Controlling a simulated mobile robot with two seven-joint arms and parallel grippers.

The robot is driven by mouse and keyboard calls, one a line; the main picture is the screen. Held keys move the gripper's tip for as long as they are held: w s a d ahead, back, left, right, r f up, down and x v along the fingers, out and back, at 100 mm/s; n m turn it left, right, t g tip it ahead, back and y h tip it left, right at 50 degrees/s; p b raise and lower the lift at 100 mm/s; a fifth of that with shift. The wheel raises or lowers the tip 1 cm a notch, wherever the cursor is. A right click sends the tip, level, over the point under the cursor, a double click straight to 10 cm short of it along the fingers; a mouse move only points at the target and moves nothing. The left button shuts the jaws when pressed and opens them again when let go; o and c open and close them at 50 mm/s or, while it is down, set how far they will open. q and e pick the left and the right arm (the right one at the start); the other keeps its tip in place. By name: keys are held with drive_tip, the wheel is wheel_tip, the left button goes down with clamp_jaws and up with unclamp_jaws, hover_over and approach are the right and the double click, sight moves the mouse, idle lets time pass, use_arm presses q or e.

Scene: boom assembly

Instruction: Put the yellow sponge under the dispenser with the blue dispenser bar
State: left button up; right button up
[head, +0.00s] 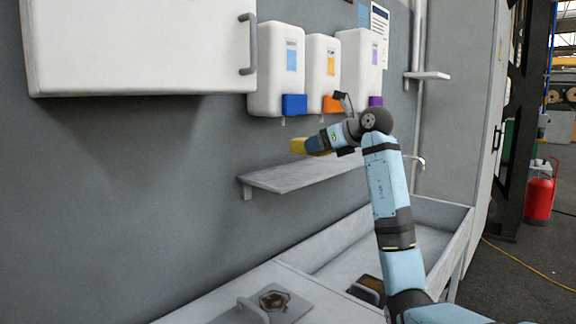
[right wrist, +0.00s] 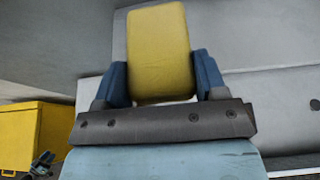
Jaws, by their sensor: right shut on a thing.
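The yellow sponge (head: 298,146) is held in my right gripper (head: 312,145), whose jaws are shut on it. In the right wrist view the sponge (right wrist: 160,52) stands out between the two blue fingers. In the head view it is above the left part of the grey shelf, apart from it. The dispenser with the blue bar (head: 275,65) is the leftmost of three white wall dispensers. Its blue dispenser bar (head: 294,104) is above the sponge, with a gap between. My left gripper is not in view.
The grey shelf (head: 280,178) is below the dispensers, its right part hidden by my arm. Dispensers with orange (head: 332,104) and purple (head: 376,101) bars hang to the right. A white cabinet (head: 140,45) hangs at upper left. A sink basin (head: 430,215) is below.

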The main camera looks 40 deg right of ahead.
hover_over(291, 176)
drive_tip(key=f, duration=0.2)
drive_tip(key=shift+s+f, duration=0.2)
drive_tip(key=shift+f, duration=0.1)
wheel_tip(291, 176, down, 4)
drive_tip(key=shift+w+d+f, duration=0.1)
drive_tip(key=shift+w+f, duration=0.15)
drive_tip(key=shift+w, duration=0.15)
drive_tip(key=shift+s, duration=0.1)
drive_tip(key=shift+f+b, duration=0.15)
drive_tip(key=shift+b, duration=0.15)
drive_tip(key=o, duration=1)
